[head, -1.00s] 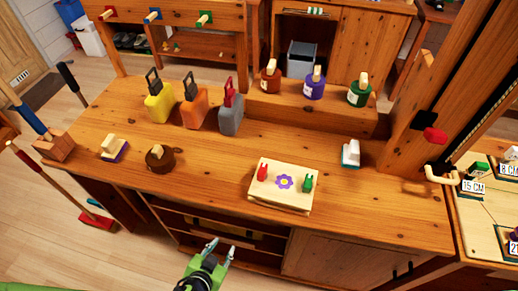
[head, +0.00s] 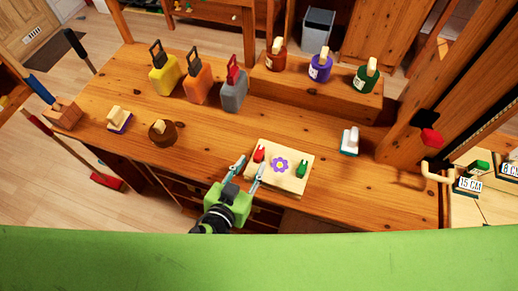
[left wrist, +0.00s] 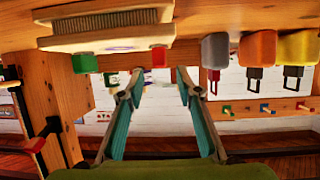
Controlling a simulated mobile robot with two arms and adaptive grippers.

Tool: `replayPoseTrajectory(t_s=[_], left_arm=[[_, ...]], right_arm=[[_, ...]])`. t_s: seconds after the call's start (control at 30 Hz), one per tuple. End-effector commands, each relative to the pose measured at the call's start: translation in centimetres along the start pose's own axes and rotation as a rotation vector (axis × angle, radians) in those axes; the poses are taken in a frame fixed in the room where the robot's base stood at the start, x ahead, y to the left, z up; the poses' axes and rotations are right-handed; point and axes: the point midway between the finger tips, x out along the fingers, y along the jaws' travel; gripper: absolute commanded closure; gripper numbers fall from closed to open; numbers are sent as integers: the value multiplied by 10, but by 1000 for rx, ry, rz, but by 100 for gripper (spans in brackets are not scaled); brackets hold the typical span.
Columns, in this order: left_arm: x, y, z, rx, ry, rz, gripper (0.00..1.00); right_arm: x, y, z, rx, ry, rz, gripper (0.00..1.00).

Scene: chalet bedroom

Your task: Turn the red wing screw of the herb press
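The herb press (head: 282,182) is a pale wooden block with a purple flower on top, lying near the front edge of the wooden bench. Its red wing screw (head: 259,153) stands at the left side and a green wing screw (head: 302,169) at the right. My left gripper (head: 251,165) is open and empty at the left front of the press, its fingertips close to the red screw. In the left wrist view, upside down, the red screw (left wrist: 159,57) appears beyond and between the open fingertips (left wrist: 160,76). Contact cannot be told. My right gripper is not in view.
Yellow (head: 163,80), orange (head: 197,85) and grey (head: 233,95) tagged blocks stand behind. Several jars stand on a raised step (head: 300,92). A white-topped block (head: 349,140) is right of the press; a round brown item (head: 162,133) is left. A wooden post (head: 430,100) rises at right.

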Motion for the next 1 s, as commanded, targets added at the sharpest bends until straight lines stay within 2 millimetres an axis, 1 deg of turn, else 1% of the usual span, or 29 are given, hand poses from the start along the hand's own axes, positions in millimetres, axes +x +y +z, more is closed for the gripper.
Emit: replayPoseTrajectory(t_s=[0.03, 0.2, 0.4, 0.6, 0.87, 0.9, 0.97, 1.0], left_arm=[[10, 0, -3, 3, 1, -1, 68], [39, 0, -2, 1, 1, 0, 68], [63, 0, -1, 1, -1, 0, 68], [73, 1, 0, 1, -1, 1, 68], [73, 1, 1, 0, -2, 1, 68], [73, 1, 1, 0, -2, 1, 73], [73, 0, 1, 0, -2, 1, 89], [73, 0, 1, 0, -2, 1, 99]], right_arm=[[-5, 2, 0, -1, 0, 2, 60], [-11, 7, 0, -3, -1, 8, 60], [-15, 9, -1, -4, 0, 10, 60], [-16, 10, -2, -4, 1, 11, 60], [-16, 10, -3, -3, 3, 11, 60], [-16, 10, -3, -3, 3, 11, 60], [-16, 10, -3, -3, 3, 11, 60], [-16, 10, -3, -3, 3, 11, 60]])
